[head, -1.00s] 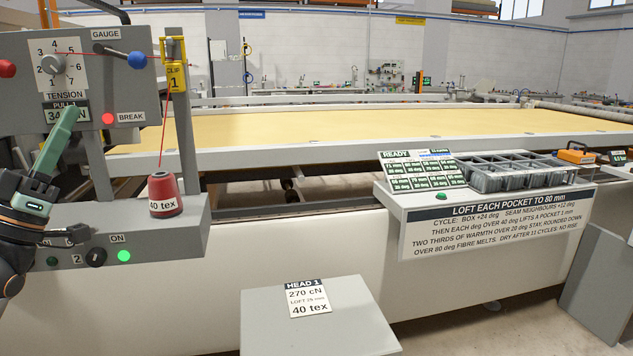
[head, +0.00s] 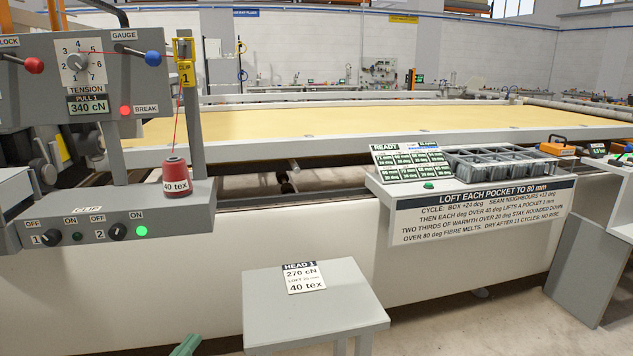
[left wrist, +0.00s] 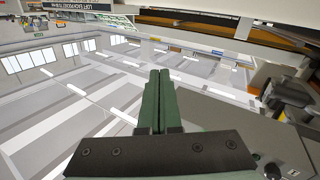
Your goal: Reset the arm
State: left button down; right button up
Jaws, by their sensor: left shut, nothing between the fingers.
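My left gripper (head: 187,345) shows only as green fingers at the bottom edge of the head view, low in front of the grey control box and left of the grey stand. In the left wrist view its two green fingers (left wrist: 158,100) lie together, shut, with nothing between them. It touches nothing that I can see. The rest of my left arm is out of the head view. My right gripper is not in view.
The tension panel (head: 87,80) reads 340 cN, with a red spool (head: 175,178) below it. The switch box (head: 110,225) has a green lamp lit. A grey stand (head: 310,310) is at front centre. A labelled shelf (head: 385,195) holds a grey tray (head: 500,167).

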pick_arm(q)
jog(key=s+d+f+m+g+y, duration=0.1)
jog(key=s+d+f+g, duration=0.35)
jog(key=s+f, duration=0.65)
jog(key=s+d+f+g+y, duration=0.1)
jog(key=s+d+f+g, duration=0.35)
jog(key=s+f, duration=0.75)
notch_tip(320, 180, up, 11)
jog(key=s+a+t+p, duration=0.1)
jog(key=a+p, duration=0.1)
jog(key=p, duration=1.2)
jog(key=shift+a+f+y, duration=0.2)
jog(key=shift+a+y, duration=0.05)
jog(key=shift+y, duration=0.05)
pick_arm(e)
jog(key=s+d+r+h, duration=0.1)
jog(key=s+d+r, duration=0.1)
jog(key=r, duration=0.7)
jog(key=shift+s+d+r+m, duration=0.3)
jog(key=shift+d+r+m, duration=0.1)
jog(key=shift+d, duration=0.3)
